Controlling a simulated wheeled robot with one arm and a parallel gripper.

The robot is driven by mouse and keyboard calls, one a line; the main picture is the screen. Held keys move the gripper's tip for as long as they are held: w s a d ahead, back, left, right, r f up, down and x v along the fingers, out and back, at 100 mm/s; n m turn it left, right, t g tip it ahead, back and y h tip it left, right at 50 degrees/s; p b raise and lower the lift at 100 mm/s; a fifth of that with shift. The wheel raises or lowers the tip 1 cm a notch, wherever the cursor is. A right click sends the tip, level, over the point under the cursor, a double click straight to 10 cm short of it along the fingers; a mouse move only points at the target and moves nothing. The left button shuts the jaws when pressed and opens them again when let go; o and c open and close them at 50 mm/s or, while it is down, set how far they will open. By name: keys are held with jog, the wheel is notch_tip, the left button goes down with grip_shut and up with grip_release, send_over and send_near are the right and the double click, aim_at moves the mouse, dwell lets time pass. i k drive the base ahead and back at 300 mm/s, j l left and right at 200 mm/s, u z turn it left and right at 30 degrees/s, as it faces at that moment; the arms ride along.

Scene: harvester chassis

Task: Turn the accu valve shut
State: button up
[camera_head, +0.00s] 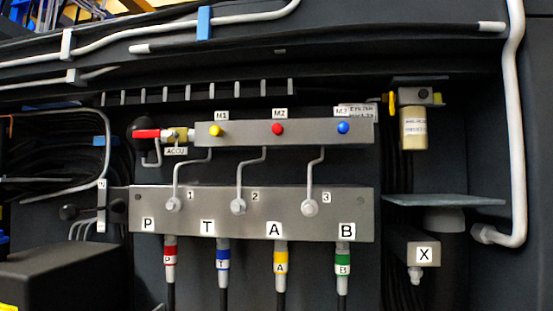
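The accu valve (179,135) is a small brass fitting at the left end of the upper grey manifold block. Its red lever handle (147,134) points left, roughly horizontal, in line with the fitting. A white "ACCU" label (176,151) sits just below it. A dark round part (142,131) is behind the handle. My gripper is not in view.
The upper block (250,133) carries yellow, red and blue knobs. Bent grey pipes run down to a lower block (150,200) marked P, T, A, B, with hoses below. A dark box (65,275) stands at lower left. A shelf plate (445,200) juts out at right.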

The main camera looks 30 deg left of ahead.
aim_at(150, 134)
jog(key=u, duration=1.65)
